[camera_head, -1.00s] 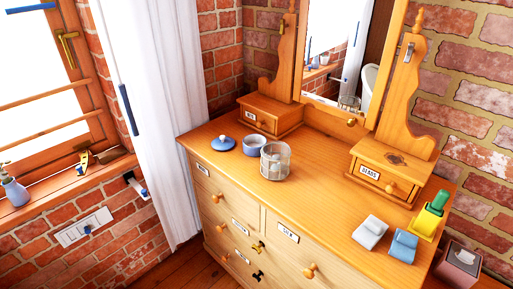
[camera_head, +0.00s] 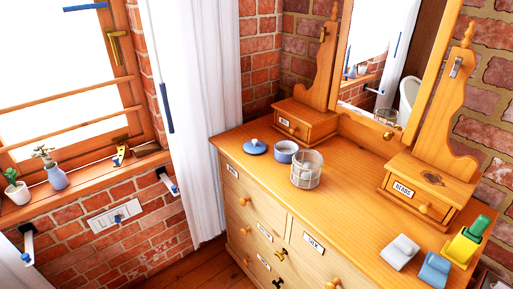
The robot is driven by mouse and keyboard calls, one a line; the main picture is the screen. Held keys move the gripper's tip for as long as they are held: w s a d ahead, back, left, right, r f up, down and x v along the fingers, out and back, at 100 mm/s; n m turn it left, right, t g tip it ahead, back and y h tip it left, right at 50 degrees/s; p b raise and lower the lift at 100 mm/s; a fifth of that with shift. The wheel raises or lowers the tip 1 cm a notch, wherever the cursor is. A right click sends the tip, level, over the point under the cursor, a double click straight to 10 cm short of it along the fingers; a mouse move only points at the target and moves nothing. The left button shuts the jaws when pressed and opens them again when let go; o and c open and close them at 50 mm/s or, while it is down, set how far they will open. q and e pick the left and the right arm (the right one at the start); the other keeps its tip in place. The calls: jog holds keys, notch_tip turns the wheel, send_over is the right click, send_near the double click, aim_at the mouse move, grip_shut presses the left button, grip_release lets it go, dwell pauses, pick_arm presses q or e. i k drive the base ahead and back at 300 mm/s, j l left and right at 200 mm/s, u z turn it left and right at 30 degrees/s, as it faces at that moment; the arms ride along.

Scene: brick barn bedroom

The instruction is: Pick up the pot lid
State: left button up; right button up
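The pot lid (camera_head: 255,147) is a small round blue lid with a pale knob. It lies flat on the left end of the wooden dresser top (camera_head: 345,203). A small blue-grey pot (camera_head: 286,151) stands open just right of it, close beside it. Neither of my grippers shows in the head view.
A clear ribbed glass jar (camera_head: 307,170) stands right of the pot. A small drawer box (camera_head: 304,122) sits behind, below the mirror (camera_head: 385,60). Grey and blue small items (camera_head: 400,252) and a yellow-green one (camera_head: 467,243) lie at the right. The dresser's middle is clear.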

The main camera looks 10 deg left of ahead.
aim_at(254, 146)
jog(key=i+j+u, duration=0.15)
jog(key=i+j, duration=0.55)
